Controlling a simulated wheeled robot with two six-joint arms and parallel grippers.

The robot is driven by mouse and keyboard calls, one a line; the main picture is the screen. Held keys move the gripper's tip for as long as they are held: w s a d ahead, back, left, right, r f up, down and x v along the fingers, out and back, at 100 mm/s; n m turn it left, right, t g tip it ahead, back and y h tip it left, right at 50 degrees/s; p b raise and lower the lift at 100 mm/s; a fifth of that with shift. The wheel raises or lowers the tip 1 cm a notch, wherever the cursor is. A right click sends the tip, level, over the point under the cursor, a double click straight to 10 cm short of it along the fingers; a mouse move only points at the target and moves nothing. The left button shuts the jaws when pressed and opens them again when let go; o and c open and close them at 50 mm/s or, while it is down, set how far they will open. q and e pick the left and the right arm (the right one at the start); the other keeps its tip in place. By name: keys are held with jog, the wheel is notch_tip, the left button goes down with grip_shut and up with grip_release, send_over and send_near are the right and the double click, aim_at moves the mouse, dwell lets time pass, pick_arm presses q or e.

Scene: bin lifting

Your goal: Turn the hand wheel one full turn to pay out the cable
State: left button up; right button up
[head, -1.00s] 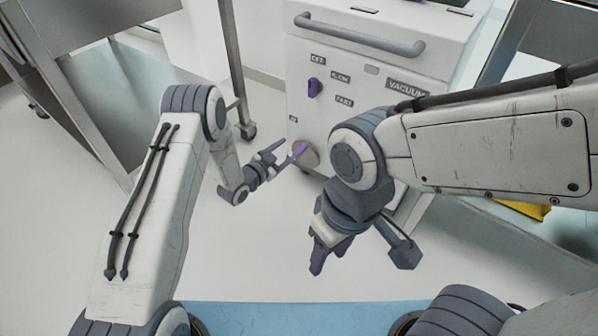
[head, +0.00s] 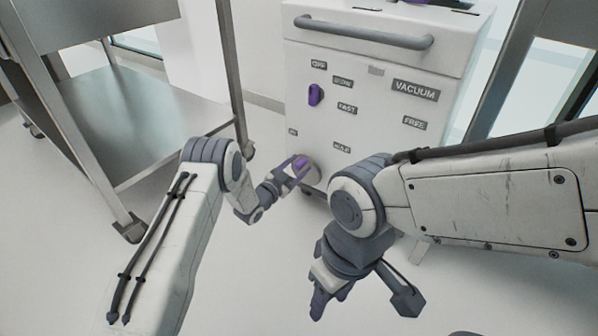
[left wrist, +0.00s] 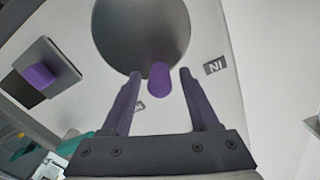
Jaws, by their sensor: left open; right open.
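The hand wheel (head: 311,174) is a grey disc low on the front of a white cabinet (head: 375,135). The left wrist view shows the grey wheel (left wrist: 140,32) large, with a purple handle knob (left wrist: 160,80) at its lower edge. My left gripper (head: 296,168) is at the wheel, partly covering it in the head view. Its two purple fingers are open, one on each side of the knob, with a visible gap on both sides. My right gripper (head: 318,304) is open and empty, low in front of the cabinet, away from the wheel.
The cabinet has a grey bar handle (head: 362,34), a purple selector knob (head: 315,95) and several labels, among them VACUUM and FREE. A metal trolley (head: 150,125) stands to the left. Pale floor (head: 255,275) is clear between my arms.

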pick_arm(q)
jog(key=shift+w+d, duration=0.2)
jog(key=shift+w, duration=0.05)
grip_shut()
jog(key=shift+a+n, duration=0.1)
jog(key=shift+n, duration=0.2)
